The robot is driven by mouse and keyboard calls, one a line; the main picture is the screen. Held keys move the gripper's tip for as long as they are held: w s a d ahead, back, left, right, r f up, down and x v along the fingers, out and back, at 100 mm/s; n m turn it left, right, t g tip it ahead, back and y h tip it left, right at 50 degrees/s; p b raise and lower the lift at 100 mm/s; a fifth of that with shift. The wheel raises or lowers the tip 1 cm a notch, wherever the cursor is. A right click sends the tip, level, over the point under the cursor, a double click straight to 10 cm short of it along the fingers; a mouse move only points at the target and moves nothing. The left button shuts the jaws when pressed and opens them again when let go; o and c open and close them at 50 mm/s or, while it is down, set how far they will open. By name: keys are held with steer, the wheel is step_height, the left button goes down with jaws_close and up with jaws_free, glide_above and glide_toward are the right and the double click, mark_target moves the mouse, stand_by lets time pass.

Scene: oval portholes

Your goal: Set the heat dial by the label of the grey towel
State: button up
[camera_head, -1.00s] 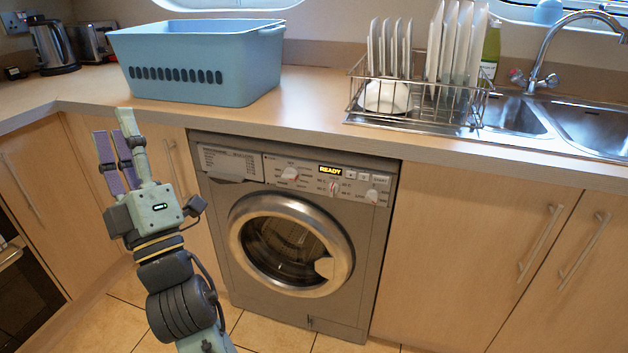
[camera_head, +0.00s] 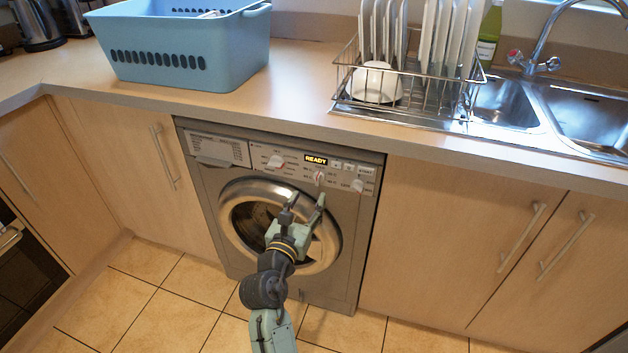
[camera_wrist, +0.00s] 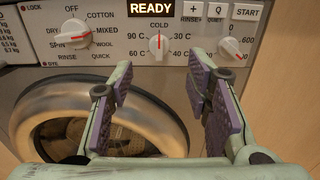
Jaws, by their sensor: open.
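The heat dial (camera_head: 318,176) is the middle knob on the washing machine's panel. In the wrist view the heat dial (camera_wrist: 158,45) has COLD above it and 90, 60, 40 and 30 C around it; its red mark looks upright, toward COLD. My gripper (camera_head: 304,203) is open and empty in front of the machine, below the panel. In the wrist view the fingers of my gripper (camera_wrist: 160,85) stand apart, below and either side of the dial, not touching it. The grey towel and its label cannot be made out.
The washing machine (camera_head: 230,250) shows READY. A programme dial (camera_wrist: 75,34) points to MIXED; a third dial (camera_wrist: 232,50) is at the right. A blue basket (camera_head: 225,75), with something pale inside, and a dish rack (camera_head: 345,100) stand on the worktop. The floor is clear.

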mark_target(317, 182)
steer(key=p+x, duration=0.1)
steer(key=x, duration=0.6)
steer(key=shift+w, duration=0.2)
steer(key=shift+c, duration=0.3)
jaws_close()
